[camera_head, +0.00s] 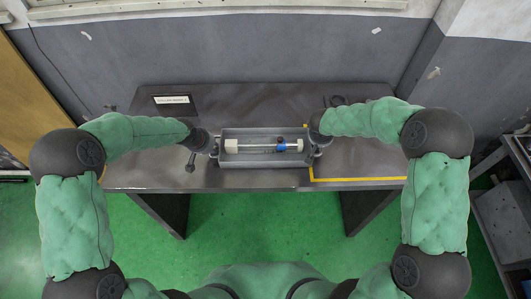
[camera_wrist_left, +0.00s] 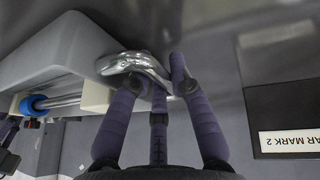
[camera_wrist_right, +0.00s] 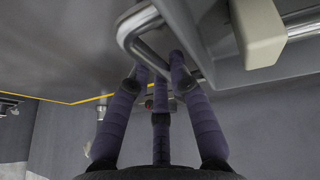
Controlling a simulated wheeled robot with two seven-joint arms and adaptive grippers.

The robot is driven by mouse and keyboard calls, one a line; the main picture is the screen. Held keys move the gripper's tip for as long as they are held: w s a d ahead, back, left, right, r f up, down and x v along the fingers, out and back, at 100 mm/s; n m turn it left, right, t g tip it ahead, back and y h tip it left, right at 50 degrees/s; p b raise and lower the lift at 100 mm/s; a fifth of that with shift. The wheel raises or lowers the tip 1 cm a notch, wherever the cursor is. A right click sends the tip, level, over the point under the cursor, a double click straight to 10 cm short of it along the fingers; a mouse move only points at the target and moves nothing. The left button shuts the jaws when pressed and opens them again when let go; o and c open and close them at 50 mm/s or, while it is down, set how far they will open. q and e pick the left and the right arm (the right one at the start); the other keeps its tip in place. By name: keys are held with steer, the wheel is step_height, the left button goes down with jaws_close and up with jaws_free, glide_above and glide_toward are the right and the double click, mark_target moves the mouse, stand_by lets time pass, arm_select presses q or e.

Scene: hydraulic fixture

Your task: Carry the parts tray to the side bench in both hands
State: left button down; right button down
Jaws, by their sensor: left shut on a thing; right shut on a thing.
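The grey parts tray (camera_head: 262,162) is on or just above the dark bench, in the middle of the head view. It holds a metal rod with white end blocks (camera_head: 231,146) and a blue part (camera_head: 282,146). My left gripper (camera_head: 213,148) is shut on the handle at the tray's left end; the left wrist view shows the fingers around the shiny metal handle (camera_wrist_left: 133,64). My right gripper (camera_head: 316,146) is shut on the right end handle, a bent metal bar (camera_wrist_right: 140,28) in the right wrist view. I cannot tell whether the tray touches the bench.
The dark bench (camera_head: 245,180) has a labelled dark plate (camera_head: 173,101) at back left and yellow marking lines (camera_head: 360,179) at right. A dark object (camera_head: 335,101) lies behind my right gripper. Another bench (camera_head: 515,190) stands at the far right. Green floor is open in front.

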arm_select(q)
steer(key=shift+f, duration=0.2)
arm_select(e)
steer(key=shift+f, duration=0.25)
arm_select(q)
steer(key=c, duration=1.1)
jaws_free()
steer(key=shift+c, duration=0.2)
arm_select(e)
steer(key=c, duration=1.1)
jaws_free()
arm_select(q)
steer(key=shift+r, duration=0.1)
arm_select(e)
steer(key=shift+s, duration=0.1)
arm_select(q)
steer(key=v, duration=0.8)
arm_select(e)
steer(key=v, duration=1.2)
steer(key=shift+r, duration=0.1)
